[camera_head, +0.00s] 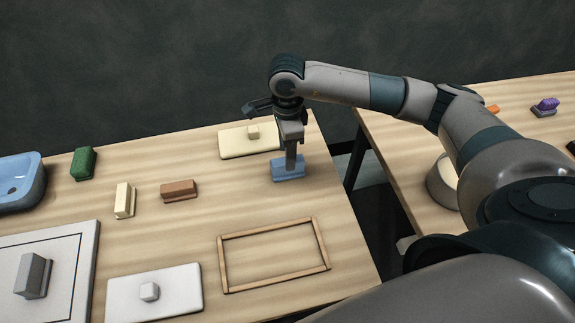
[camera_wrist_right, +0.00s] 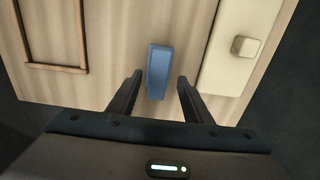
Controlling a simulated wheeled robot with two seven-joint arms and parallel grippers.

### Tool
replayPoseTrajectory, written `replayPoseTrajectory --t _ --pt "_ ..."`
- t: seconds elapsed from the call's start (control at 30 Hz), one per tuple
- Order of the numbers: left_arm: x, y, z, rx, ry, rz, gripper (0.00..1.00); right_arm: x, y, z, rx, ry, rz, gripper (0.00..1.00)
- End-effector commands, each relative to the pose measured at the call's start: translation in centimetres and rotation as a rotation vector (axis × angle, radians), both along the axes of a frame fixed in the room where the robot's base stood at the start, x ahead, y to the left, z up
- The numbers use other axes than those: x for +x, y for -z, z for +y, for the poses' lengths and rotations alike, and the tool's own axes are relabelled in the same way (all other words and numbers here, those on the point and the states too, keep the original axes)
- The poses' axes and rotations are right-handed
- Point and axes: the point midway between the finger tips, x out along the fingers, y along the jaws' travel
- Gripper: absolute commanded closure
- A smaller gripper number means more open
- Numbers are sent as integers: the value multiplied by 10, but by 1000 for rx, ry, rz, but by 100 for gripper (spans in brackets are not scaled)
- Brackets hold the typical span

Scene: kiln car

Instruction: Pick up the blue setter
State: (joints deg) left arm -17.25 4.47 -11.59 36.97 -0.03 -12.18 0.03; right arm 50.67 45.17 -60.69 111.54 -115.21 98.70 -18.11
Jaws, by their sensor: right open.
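The blue setter (camera_head: 288,172) is a small blue block lying on the wooden table near its right end. My right gripper (camera_head: 291,165) points down over it, partly covering it in the head view. In the right wrist view the blue setter (camera_wrist_right: 158,68) sits ahead of and between the two fingers of my right gripper (camera_wrist_right: 157,90). The fingers are open, with a gap on both sides of the block. I cannot tell whether the fingertips reach down beside it. My left gripper does not show.
A cream board with a knob (camera_head: 235,147) lies close beside the setter. A wooden frame (camera_head: 272,288), a brown block (camera_head: 179,190), a cream block (camera_head: 124,200), a green block (camera_head: 83,163) and a blue basin (camera_head: 20,183) are also on the table. A gap separates a second table (camera_head: 405,165).

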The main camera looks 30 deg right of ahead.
Motion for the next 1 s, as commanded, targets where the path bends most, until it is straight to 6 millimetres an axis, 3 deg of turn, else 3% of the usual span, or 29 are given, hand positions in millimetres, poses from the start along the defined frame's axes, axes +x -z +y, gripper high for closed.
replayPoseTrajectory --t 0.17,0.4,0.87,0.9,1.0 --pt "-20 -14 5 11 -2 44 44 -4 17 0 -1 1 5 55" --pt "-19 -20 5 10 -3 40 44 -3 41 1 0 -1 1 55" --pt "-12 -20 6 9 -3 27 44 -2 43 0 0 0 1 55" --pt "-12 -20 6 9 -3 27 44 -2 43 0 0 0 1 57" --pt "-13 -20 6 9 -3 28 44 -2 42 0 0 0 1 81"
